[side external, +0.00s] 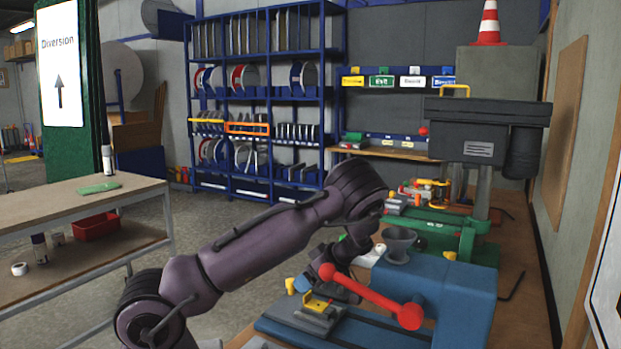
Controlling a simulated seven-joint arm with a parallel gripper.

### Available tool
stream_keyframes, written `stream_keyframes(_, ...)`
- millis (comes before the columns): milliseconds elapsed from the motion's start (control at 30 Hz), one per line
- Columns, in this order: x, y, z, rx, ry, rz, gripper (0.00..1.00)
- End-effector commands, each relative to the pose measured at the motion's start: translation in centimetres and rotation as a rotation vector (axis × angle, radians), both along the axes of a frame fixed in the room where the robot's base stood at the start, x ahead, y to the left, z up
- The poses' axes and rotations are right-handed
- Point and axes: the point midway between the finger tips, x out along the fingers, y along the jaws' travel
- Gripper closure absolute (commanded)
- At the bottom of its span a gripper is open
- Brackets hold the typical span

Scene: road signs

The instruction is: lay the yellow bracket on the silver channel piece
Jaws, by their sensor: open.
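A small yellow piece that looks like the yellow bracket (318,302) sits low in the middle of the view, on or just above a grey metal block. I cannot tell whether it touches the block. The silver channel piece cannot be clearly told apart from the grey metal parts (298,316) there. My gripper (338,288) points down close beside the bracket, at its upper right. It is open, and its fingertips are partly hidden behind a red lever. I see nothing held in it.
A red lever with round ends (372,296) crosses right in front of my gripper. A blue machine body (440,295) with a grey funnel (399,243) stands to the right. A green machine (440,232) stands behind. A wooden cart (90,200) is at the left, across open floor.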

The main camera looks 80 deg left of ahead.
Motion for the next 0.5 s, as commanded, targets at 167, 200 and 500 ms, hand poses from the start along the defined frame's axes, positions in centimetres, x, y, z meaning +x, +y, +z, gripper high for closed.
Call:
stream_keyframes(167,0.1,-0.1,3.8,0.0,-0.004,-0.001,0.31)
stream_keyframes(200,0.1,0.0,4.6,0.001,-0.004,-0.002,0.31)
stream_keyframes(500,0.1,0.0,10.6,0.001,-0.003,-0.001,0.31)
